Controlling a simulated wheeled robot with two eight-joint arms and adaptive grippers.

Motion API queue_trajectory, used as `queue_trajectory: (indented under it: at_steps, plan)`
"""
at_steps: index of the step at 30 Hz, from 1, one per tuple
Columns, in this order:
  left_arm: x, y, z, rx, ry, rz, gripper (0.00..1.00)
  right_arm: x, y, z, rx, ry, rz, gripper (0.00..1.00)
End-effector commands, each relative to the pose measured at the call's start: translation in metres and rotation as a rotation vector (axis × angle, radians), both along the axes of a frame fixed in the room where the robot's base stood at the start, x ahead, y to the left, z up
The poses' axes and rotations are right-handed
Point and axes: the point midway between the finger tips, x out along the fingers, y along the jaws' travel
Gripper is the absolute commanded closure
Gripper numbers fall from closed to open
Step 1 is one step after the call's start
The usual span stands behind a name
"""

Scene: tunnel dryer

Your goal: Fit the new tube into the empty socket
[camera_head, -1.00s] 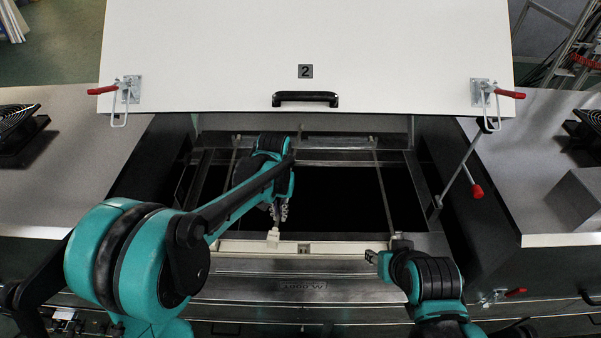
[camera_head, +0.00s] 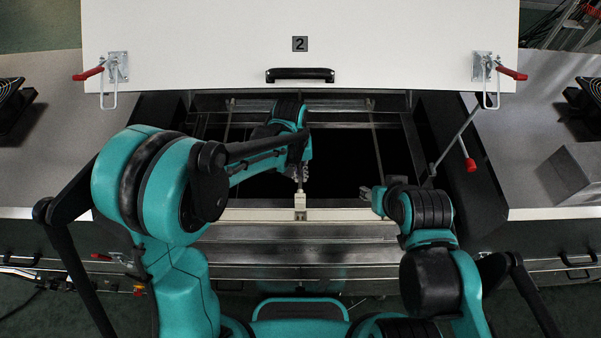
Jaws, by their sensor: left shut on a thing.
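My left gripper (camera_head: 301,174) is over the open dryer bay, just behind its front rail (camera_head: 345,215). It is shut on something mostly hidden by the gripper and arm. A pale block-like end (camera_head: 300,201), which looks like the end of the new tube, shows just below the fingers at the rail. I cannot tell whether it touches the rail. Thin tubes run front to back at the left (camera_head: 227,122) and right (camera_head: 377,140) of the bay. The empty socket cannot be made out. My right gripper (camera_head: 368,194) is near the rail's right end; its jaws are unclear.
The raised white lid (camera_head: 300,20), marked 2, stands behind the bay with a black handle (camera_head: 300,75) and red-handled clamps. A red-tipped rod (camera_head: 469,163) is at the right. Grey counters flank the bay, with a metal block (camera_head: 575,175) on the right one.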

Motion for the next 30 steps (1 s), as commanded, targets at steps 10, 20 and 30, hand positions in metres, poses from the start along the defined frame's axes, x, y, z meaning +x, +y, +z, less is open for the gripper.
queue_trajectory:
  at_steps: [10, 20, 30]
  plan:
    - [0.0, -0.001, -0.037, 0.005, 0.0, -0.003, 1.0, 0.0, 0.0, -0.032, 0.0, 0.0, 0.0, 0.6]
    - [0.0, -0.001, -0.058, 0.006, 0.0, -0.003, 1.0, 0.0, 0.0, -0.049, 0.0, 0.0, 0.0, 0.6]
    - [0.0, -0.001, -0.057, 0.006, 0.0, -0.003, 1.0, 0.0, 0.0, -0.049, 0.0, 0.0, 0.0, 0.6]
